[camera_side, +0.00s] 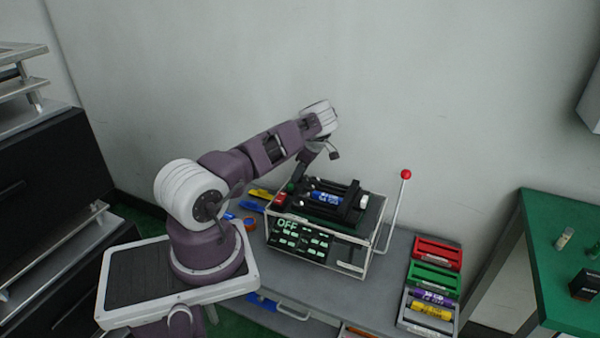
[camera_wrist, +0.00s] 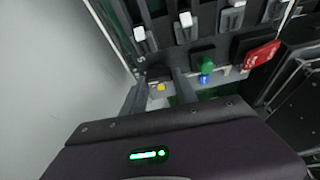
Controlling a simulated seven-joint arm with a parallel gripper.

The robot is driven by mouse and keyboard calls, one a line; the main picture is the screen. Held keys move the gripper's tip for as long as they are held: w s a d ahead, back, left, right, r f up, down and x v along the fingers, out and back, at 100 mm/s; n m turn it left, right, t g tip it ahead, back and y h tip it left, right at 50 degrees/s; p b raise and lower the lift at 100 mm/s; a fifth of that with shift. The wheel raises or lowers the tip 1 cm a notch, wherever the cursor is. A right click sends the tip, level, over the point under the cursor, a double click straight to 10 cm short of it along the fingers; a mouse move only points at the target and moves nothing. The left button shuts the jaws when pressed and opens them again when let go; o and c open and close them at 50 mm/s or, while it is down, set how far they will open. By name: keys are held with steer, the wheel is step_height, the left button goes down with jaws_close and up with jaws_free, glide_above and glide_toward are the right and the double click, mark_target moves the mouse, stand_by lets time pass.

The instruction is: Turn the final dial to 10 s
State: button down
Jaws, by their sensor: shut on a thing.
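The control box (camera_side: 345,257) stands on the grey bench in the side view, with a lit display reading OFF (camera_side: 287,224). My gripper (camera_wrist: 160,84) is at the back left of the box top, with its fingers pointing down. In the wrist view its two fingers close around a small dark dial (camera_wrist: 158,70) at the panel's edge. A yellow spot shows between the fingers. The dial's marks and pointer cannot be read. In the side view the dial is hidden by my arm.
Beside the dial are a green knob (camera_wrist: 207,65) and a red switch (camera_wrist: 262,54); white-tipped sliders (camera_wrist: 139,33) lie beyond. A red-ball lever (camera_side: 406,174) rises right of the box. Coloured trays (camera_side: 436,254) stand further right. A wall is close behind.

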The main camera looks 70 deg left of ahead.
steer(key=shift+n, duration=0.3)
steer(key=c, duration=1.2)
jaws_free()
steer(key=shift+c, duration=0.2)
steer(key=v, duration=0.7)
steer(key=shift+w, duration=0.1)
